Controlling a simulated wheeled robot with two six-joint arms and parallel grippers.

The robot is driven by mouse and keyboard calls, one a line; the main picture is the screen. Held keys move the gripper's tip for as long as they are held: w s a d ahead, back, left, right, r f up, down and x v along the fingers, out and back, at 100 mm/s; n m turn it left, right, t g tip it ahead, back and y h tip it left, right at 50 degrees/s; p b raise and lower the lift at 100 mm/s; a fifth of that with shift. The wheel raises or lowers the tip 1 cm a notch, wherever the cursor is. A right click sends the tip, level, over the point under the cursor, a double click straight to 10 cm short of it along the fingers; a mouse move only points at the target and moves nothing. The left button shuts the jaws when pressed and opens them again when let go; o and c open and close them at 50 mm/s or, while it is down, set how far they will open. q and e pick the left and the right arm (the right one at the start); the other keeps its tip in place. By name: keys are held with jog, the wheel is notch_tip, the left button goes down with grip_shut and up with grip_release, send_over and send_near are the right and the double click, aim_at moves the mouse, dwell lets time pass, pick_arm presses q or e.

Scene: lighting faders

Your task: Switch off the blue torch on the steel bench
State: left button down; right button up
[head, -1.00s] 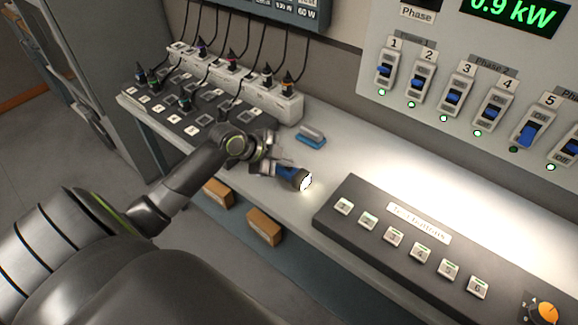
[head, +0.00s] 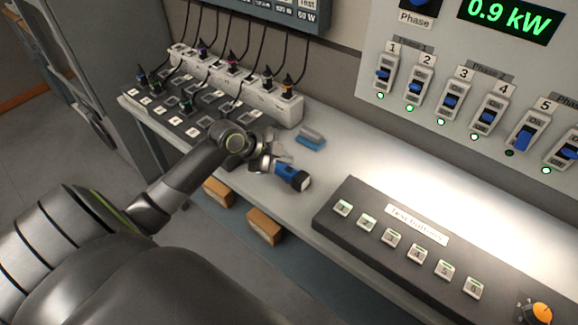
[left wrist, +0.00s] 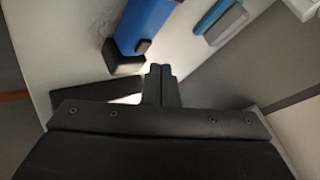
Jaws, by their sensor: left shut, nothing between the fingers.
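My right gripper is out of view.
A blue and grey block (head: 312,138) lies behind the torch, and also shows in the left wrist view (left wrist: 222,20). A button panel (head: 330,212) stands to the right. A power strip with plugs (head: 285,108) and a switch board (head: 160,117) are at the back left.

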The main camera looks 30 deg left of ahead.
aim_at(285, 171)
pick_arm(q)
notch_tip(285, 171, up, 5)
jog(key=p, duration=0.3)
jog(key=shift+r+p, duration=0.1)
jog(key=shift+p, duration=0.25)
